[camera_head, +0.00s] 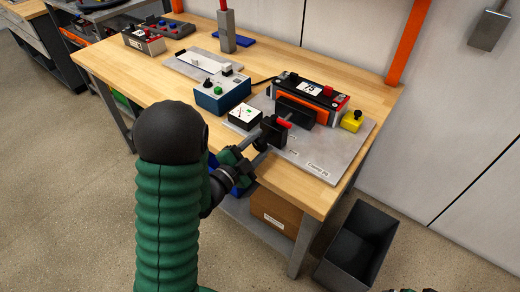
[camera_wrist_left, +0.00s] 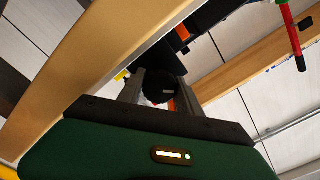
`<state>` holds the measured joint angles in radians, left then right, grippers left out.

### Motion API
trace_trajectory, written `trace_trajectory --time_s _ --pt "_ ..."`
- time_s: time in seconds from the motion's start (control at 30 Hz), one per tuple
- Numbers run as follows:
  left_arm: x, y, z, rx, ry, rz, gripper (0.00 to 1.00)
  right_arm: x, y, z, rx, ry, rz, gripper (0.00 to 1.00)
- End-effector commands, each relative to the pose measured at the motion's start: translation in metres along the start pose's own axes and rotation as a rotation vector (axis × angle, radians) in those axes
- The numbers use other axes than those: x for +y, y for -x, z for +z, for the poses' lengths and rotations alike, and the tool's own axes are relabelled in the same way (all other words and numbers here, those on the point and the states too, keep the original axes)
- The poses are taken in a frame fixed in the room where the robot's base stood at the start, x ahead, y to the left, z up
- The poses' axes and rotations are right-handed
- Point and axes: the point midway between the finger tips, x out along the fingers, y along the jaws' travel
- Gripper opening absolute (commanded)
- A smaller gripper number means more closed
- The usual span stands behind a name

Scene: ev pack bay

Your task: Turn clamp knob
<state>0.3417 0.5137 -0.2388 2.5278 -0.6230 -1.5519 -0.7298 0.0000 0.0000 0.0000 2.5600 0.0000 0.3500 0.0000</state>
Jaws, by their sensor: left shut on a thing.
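The clamp is a black block (camera_head: 274,132) with a red piece on top, near the front edge of a grey metal plate (camera_head: 318,160) on the wooden bench. My left gripper (camera_head: 256,151) reaches it from the front and is shut on the clamp knob. In the left wrist view the black round knob (camera_wrist_left: 160,86) sits between my two fingers. In the head view the fingers and clamp mostly hide the knob. A black and orange battery module (camera_head: 308,100) stands behind the clamp on the plate.
On the bench (camera_head: 372,92), a blue control box (camera_head: 222,92) and a white-topped button box (camera_head: 245,117) stand left of the clamp. A yellow button (camera_head: 352,120) is at the plate's right. A dark bin (camera_head: 358,245) stands on the floor at the bench's right end.

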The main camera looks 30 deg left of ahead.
Motion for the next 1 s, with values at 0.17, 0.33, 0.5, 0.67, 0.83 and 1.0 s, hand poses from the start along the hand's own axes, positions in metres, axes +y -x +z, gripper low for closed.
trace_trajectory --time_s 0.17,0.33,0.5,0.67,0.83,1.0 --pt "0.009 0.002 0.005 -0.008 -0.161 0.013 0.01 0.0 -0.019 0.005 0.0 0.0 0.0 1.0" --pt "0.009 0.002 0.005 -0.006 -0.322 0.013 0.01 0.0 -0.033 0.008 0.0 0.0 0.0 1.0" --pt "0.009 0.002 0.005 -0.005 -0.484 0.014 0.01 0.0 -0.046 0.011 0.0 0.0 0.0 1.0" --pt "0.008 0.002 0.005 -0.003 -0.636 0.014 0.01 0.0 -0.059 0.014 0.0 0.0 0.0 1.0" --pt "0.008 0.002 0.005 -0.003 -0.797 0.014 0.01 0.0 -0.072 0.017 0.0 0.0 0.0 1.0" --pt "0.009 0.001 0.005 0.0 -0.958 0.015 0.01 0.0 -0.087 0.02 0.0 0.0 0.0 1.0"
